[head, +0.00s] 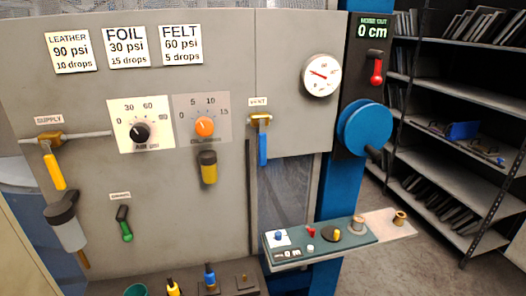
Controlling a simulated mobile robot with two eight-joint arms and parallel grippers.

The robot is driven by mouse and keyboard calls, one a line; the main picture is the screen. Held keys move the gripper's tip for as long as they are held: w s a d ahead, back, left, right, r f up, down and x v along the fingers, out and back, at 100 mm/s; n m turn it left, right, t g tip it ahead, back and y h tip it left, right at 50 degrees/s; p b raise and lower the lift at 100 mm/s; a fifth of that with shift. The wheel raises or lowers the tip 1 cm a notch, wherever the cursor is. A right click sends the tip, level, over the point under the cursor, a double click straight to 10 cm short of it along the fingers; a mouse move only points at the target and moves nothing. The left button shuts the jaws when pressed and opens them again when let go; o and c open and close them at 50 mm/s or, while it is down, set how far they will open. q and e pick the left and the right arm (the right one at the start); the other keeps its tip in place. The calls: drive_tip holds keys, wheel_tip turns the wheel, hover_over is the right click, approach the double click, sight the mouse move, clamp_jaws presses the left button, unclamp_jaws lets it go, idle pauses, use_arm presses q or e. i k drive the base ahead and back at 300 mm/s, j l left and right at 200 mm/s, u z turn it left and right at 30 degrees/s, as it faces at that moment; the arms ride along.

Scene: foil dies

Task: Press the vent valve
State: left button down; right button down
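The vent valve has a brass body (261,119) and a blue lever (263,150) that hangs straight down. It is mounted on the grey panel (228,40), below a small label that seems to read VENT (258,101). Nothing touches the lever. Neither of my grippers shows in the head view.
Left of the valve are an orange knob (204,126), a black knob (140,133) and a yellow supply lever (54,172). A round gauge (321,75) and a blue wheel (364,128) are to the right. A green control shelf (325,246) juts out below right. Space before the lever looks clear.

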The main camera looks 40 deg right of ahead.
sight(262, 136)
drive_tip(key=z, duration=1.45)
